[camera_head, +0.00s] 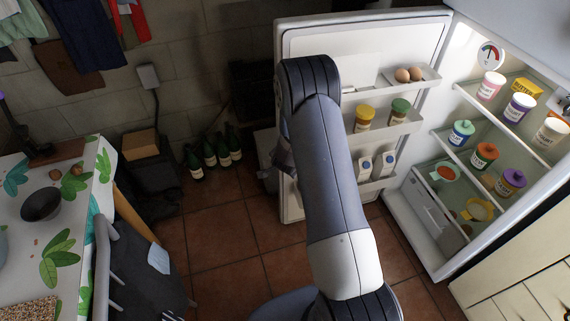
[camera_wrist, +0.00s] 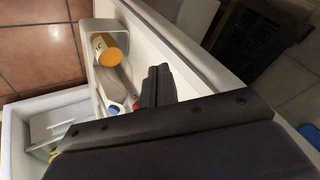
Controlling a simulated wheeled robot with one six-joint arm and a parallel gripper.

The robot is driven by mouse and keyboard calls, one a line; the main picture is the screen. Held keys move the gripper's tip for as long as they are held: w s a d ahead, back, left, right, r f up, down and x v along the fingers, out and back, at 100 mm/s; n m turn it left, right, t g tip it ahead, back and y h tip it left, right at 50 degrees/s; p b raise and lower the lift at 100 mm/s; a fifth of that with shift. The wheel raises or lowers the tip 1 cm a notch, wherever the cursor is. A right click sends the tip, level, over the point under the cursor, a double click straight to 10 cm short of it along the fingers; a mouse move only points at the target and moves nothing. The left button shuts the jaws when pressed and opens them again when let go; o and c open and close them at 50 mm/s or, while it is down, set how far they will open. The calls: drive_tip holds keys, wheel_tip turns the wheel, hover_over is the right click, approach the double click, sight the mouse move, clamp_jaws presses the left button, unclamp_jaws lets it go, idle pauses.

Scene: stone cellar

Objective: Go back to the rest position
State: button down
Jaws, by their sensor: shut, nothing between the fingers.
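My gripper (camera_wrist: 158,82) shows in the wrist view as two dark fingers pressed together, with nothing between them. It is close to the open fridge door (camera_wrist: 175,50) and its shelves. In the head view my arm runs up the middle in front of the door (camera_head: 360,45), and the gripper is mostly hidden behind the arm. A jar with an orange lid (camera_wrist: 109,56) lies within the door shelf in the wrist view, apart from the fingers.
The fridge interior (camera_head: 500,130) at the right holds several jars. Eggs (camera_head: 408,74), jars and bottles stand on the door shelves. A table (camera_head: 20,275) and a chair (camera_head: 140,270) are at the left. Green bottles (camera_head: 209,153) stand by the wall. Tiled floor (camera_head: 215,240) is open between.

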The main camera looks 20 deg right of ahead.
drive_tip(key=s+a+r+p, duration=0.2)
drive_tip(key=s+a+r, duration=0.1)
drive_tip(key=r, duration=0.4)
drive_tip(key=shift+s+a, duration=0.15)
drive_tip(key=shift+s, duration=0.1)
drive_tip(key=shift+f, duration=0.2)
